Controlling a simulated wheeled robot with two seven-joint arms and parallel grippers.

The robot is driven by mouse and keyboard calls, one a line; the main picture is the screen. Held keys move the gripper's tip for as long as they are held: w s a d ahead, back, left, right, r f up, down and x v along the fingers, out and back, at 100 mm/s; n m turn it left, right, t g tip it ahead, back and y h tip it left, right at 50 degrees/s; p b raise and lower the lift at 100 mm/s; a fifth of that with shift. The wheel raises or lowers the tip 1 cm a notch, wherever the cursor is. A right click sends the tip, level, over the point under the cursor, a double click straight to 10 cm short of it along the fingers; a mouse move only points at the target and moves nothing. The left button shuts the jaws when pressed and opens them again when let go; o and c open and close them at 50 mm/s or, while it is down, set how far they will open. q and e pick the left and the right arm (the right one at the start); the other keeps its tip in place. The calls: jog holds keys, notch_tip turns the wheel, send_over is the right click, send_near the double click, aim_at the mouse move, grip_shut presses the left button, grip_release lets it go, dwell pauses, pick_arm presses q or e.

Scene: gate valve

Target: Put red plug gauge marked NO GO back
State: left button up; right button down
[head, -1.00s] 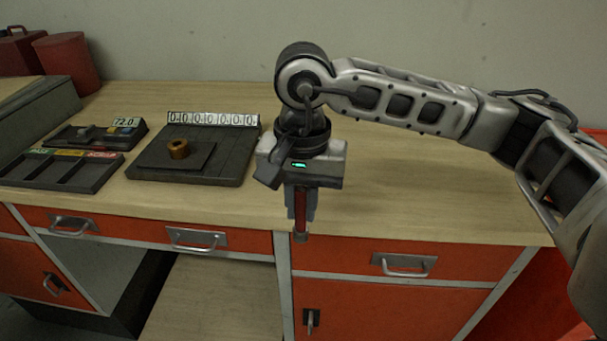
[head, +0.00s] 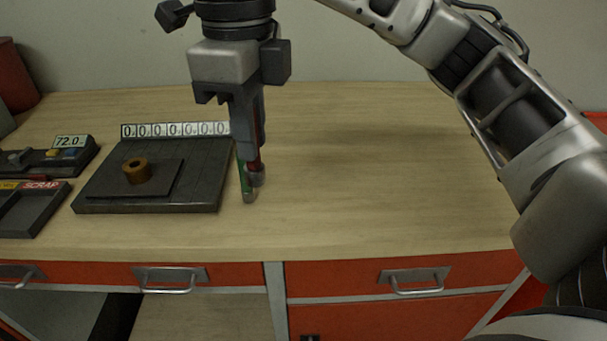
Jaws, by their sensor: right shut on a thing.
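My right gripper (head: 247,120) points down above the bench, just right of the dark plate. It is shut on the red plug gauge (head: 256,163), which hangs upright with its grey metal end down. Much of the gauge is hidden between the fingers, and no NO GO marking can be read. A green gauge (head: 243,181) with a metal end shows close behind and left of the red one, beside the plate's right edge. It is partly hidden by my gripper, and I cannot tell whether the two touch. My left gripper is not in view.
At left are a sorting tray with a SCRAP label (head: 40,186) and a device reading 72.0 (head: 70,142). The wooden bench (head: 380,180) is clear at right.

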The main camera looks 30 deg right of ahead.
jog(key=w+d+f, duration=0.1)
jog(key=d+f, duration=0.2)
jog(key=w+d+f, duration=0.1)
jog(key=d+f, duration=0.3)
jog(key=w+d+f, duration=0.2)
jog(key=d+f, duration=0.1)
jog(key=f, duration=0.1)
jog(key=shift+d+f, duration=0.2)
jog(key=shift+d, duration=0.1)
jog(key=shift+w+f, duration=0.1)
jog(key=shift+f, duration=0.1)
jog(key=shift+f, duration=0.2)
jog(key=c, duration=1.4)
grip_release()
